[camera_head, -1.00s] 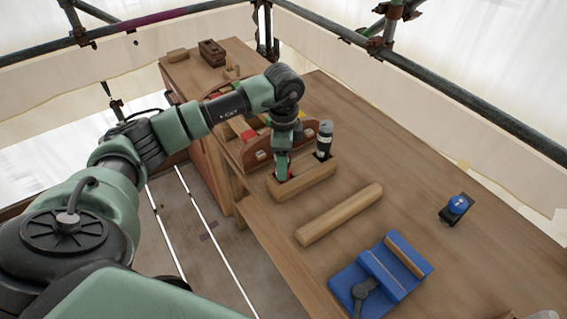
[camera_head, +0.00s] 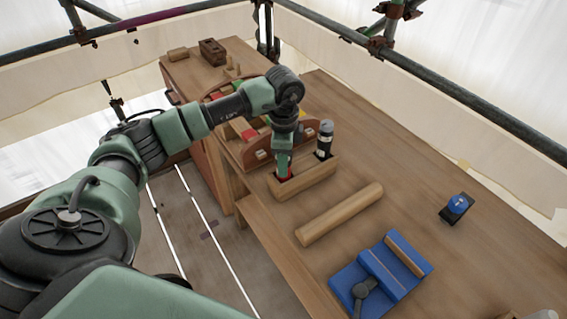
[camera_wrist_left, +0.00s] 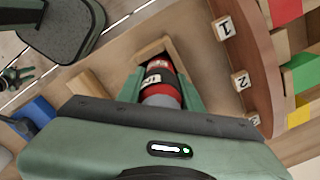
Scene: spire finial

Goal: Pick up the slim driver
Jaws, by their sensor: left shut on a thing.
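The slim driver (camera_wrist_left: 160,82) shows in the left wrist view as a red and black cylinder with a white label and a grey end. It stands in a square hole of the wooden block (camera_head: 312,181), and its lower part is hidden in the hole. My left gripper (camera_head: 284,171) points down over the left hole of the block. In the left wrist view its two green fingers (camera_wrist_left: 161,90) lie on either side of the driver and are shut on it. My right gripper is not in view.
A wooden rack with numbered tags (camera_wrist_left: 240,80) and coloured pieces is close by. A wooden rod (camera_head: 340,214), a blue vise (camera_head: 382,275) and a blue-topped item (camera_head: 457,206) lie on the bench (camera_head: 420,160).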

